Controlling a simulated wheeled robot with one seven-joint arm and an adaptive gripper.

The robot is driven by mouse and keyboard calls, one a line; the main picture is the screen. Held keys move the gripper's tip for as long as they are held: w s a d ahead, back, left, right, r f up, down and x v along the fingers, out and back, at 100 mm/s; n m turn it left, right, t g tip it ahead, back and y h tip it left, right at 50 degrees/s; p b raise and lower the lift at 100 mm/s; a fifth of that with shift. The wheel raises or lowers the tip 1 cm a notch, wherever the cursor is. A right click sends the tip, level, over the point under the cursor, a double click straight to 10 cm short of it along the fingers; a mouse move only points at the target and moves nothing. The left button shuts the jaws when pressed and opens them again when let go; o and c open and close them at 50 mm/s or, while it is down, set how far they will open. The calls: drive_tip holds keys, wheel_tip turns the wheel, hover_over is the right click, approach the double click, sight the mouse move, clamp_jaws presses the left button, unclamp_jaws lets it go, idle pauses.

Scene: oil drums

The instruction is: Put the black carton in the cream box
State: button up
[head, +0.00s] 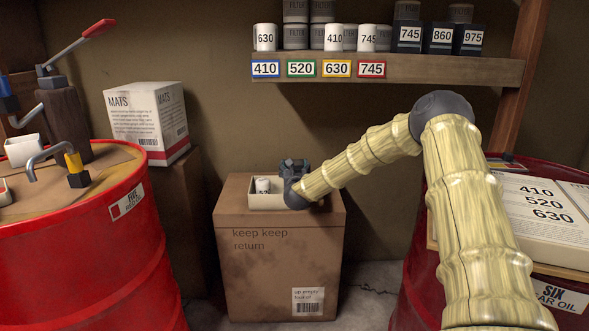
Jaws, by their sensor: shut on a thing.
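The cream box (265,202) is a small open tray on top of a brown cardboard carton, in the middle of the head view. A white can-like thing shows inside it. My gripper (287,172) is at the right end of the cream box, over its rim. It is shut on a dark thing, taken as the black carton, which hardly stands out from the dark fingers. Whether it touches the box floor is hidden. Other black cartons marked 745 (408,37), 860 (440,38) and 975 (470,39) stand on the shelf.
The brown carton (275,262) stands between a red drum (85,265) on the left and another red drum (410,295) on the right. A MATS box (148,120) is behind left.

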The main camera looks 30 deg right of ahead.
drive_tip(key=shift+f+b, duration=0.35)
drive_tip(key=shift+b, duration=0.1)
drive_tip(key=o, duration=1.3)
drive_tip(key=shift+o, duration=0.2)
drive_tip(key=shift+r, duration=0.15)
